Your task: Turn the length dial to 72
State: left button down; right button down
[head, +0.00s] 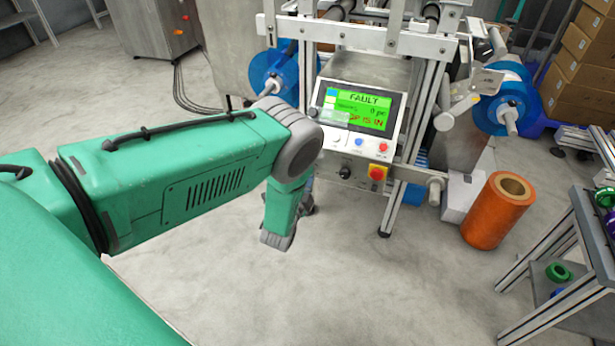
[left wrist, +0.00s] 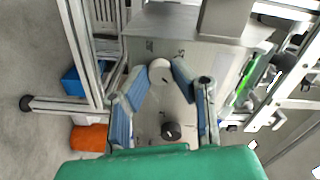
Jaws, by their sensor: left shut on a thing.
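In the left wrist view a pale round dial (left wrist: 160,72) stands out from a light grey panel (left wrist: 150,115) of the machine. My left gripper (left wrist: 160,78) has its blue-padded fingers on both sides of the dial and is shut on it. A black knob (left wrist: 171,131) with a light mark sits on the same panel, between the finger bases. I cannot read a number on the dial. In the head view my left arm reaches to the machine's front left, and its gripper is mostly hidden there. My right gripper is not in view.
The machine's green screen (head: 357,108) reads FAULT. An orange roll (head: 498,212) stands right. A metal-framed table (head: 560,290) is at lower right. The floor between is clear.

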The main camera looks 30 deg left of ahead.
pick_arm(q)
jog(key=shift+s+d+f, duration=0.15)
jog(key=shift+d+f, duration=0.05)
jog(key=shift+f, duration=0.05)
jog(key=c, duration=1.4)
grip_release()
jog(key=shift+o, duration=0.2)
jog(key=shift+r, duration=0.1)
jog(key=shift+a, duration=0.1)
jog(key=v, duration=1.2)
